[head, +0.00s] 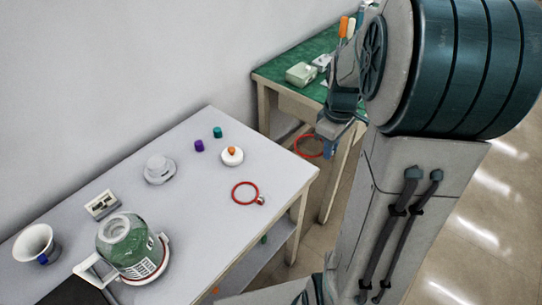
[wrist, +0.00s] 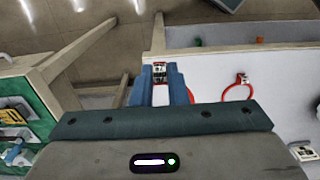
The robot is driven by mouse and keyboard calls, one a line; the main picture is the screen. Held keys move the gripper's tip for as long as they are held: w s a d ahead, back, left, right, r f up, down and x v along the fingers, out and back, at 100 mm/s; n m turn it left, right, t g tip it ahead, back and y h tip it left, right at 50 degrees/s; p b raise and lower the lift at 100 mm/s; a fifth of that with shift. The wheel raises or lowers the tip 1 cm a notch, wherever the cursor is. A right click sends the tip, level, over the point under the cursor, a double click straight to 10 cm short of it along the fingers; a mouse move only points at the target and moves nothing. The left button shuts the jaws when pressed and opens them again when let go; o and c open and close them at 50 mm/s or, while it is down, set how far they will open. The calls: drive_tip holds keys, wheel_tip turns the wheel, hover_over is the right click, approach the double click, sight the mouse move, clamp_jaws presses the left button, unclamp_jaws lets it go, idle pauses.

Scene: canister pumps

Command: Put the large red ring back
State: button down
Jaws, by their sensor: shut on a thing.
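My gripper (head: 329,149) is shut on a red ring (head: 308,146), held in the air beyond the right end of the grey table. This ring looks the larger of two; its far side is partly hidden by the gripper. In the wrist view the blue fingers (wrist: 160,72) close on its small clasp, and a bit of red shows beside them. A second red ring (head: 245,193), with a metal clasp, lies flat on the table; it also shows in the wrist view (wrist: 237,92). A green canister pump (head: 126,244) with white handle and top stands at the table's front left.
The grey table (head: 190,215) also bears a white funnel (head: 37,244), a grey lid (head: 159,169), a small panel (head: 102,204), a purple cap (head: 199,146), a teal cap (head: 217,132) and an orange-knobbed white disc (head: 232,157). A green-topped table (head: 277,68) stands behind. The grey table's middle is clear.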

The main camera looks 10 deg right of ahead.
hover_over(285, 175)
wheel_tip(285, 175, down, 7)
drive_tip(key=shift+r, duration=0.1)
drive_tip(key=shift+f, duration=1.95)
drive_tip(key=shift+f, duration=0.15)
drive_tip(key=c, duration=1.4)
unclamp_jaws()
drive_tip(key=shift+c, duration=0.2)
